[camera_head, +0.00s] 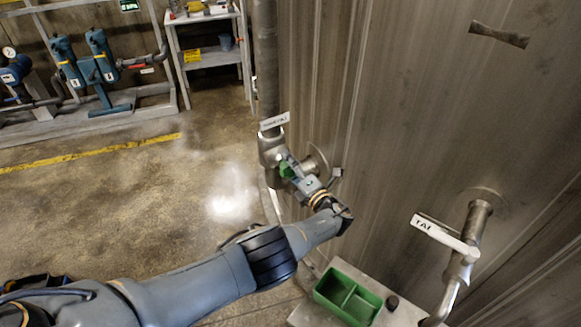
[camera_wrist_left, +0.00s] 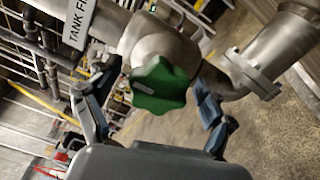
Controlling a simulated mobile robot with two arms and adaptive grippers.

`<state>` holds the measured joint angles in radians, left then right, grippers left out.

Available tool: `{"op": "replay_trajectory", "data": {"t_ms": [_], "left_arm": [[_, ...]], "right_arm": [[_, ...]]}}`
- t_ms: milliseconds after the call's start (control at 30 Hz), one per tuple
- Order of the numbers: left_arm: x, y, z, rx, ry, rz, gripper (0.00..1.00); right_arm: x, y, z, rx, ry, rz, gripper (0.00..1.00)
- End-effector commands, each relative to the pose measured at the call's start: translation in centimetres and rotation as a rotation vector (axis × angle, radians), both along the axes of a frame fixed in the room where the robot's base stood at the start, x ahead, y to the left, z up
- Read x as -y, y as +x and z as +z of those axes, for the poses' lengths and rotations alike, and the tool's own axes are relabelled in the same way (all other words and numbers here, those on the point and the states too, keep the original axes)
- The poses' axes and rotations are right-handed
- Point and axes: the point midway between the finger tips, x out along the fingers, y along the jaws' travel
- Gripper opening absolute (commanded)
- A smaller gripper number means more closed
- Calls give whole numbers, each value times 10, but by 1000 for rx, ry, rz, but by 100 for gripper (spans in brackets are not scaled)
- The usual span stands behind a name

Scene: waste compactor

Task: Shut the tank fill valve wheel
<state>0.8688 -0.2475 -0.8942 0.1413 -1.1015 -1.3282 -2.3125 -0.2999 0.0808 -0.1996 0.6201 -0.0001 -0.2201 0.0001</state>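The tank fill valve wheel is a green lobed handwheel (camera_wrist_left: 160,86) on a grey metal valve body (camera_wrist_left: 160,40). A white label reading "TANK FI..." (camera_wrist_left: 80,22) hangs beside it, partly cut off. In the head view the green wheel (camera_head: 286,170) shows only in part behind my left gripper (camera_head: 291,167). In the left wrist view my left gripper (camera_wrist_left: 152,108) is open, with one finger on each side of the wheel. I cannot tell whether either finger touches it. My right gripper is not in view.
A large metal tank wall (camera_head: 400,110) stands to the right. A second pipe with a white tag (camera_head: 440,234) comes out of it. A green divided tray (camera_head: 347,296) sits below on a light surface. Blue pumps (camera_head: 85,62) and a shelf (camera_head: 208,45) stand at the back; the floor between is clear.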

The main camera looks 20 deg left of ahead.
Motion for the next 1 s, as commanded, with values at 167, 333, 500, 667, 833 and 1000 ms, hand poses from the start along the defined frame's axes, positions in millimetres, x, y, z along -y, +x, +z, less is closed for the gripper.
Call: {"op": "replay_trajectory", "data": {"t_ms": [167,333,500,667,833,1000], "left_arm": [[0,0,0,1,-1,0,83],[3,-1,-1,1,-2,-1,83],[12,-8,-2,2,-2,-3,83],[22,-19,-1,1,-5,-2,83],[53,-46,-1,-1,-5,-3,83],[77,-66,-1,0,-3,-2,83]], "right_arm": [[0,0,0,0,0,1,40],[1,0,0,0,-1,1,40],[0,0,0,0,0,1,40],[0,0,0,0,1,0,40],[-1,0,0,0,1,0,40],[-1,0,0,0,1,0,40]]}}
